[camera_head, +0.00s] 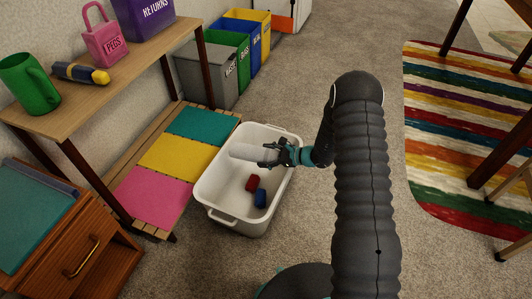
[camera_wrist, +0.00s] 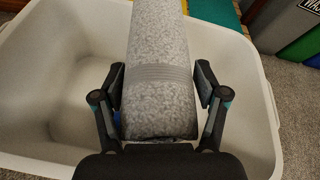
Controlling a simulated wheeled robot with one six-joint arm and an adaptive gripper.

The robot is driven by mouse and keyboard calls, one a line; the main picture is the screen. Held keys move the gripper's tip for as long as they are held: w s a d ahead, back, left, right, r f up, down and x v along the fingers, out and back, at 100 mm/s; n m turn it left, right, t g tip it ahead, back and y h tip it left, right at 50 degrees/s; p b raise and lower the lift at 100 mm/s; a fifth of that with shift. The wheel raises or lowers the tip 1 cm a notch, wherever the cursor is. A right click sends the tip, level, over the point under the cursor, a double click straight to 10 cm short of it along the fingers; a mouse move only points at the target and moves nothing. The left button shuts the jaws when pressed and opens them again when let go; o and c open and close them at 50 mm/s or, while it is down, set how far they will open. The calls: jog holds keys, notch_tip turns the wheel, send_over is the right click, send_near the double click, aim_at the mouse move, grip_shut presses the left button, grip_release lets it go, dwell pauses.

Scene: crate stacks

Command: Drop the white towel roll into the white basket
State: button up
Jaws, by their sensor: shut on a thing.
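The white towel roll (camera_head: 249,152) is held by my gripper (camera_head: 270,154) over the white basket (camera_head: 228,217). In the wrist view the roll (camera_wrist: 160,50) is light grey-white with a ribbed band, and the two fingers of my gripper (camera_wrist: 160,93) press on its sides. The basket's wall and rim (camera_wrist: 262,100) surround the roll in that view. The roll lies roughly level, within the basket's opening in the head view. How far it is above the basket floor is hard to tell.
A red block (camera_head: 252,183) and a blue block (camera_head: 260,198) lie in the basket. A slatted bench with coloured cushions (camera_head: 176,154) stands left of it. Several coloured bins (camera_head: 205,74) stand behind. Open carpet lies right of the basket, before the striped rug (camera_head: 465,120).

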jog(key=shift+f, duration=0.15)
jog(key=o, duration=1.2)
jog(key=shift+o, duration=0.2)
jog(key=v, duration=1.2)
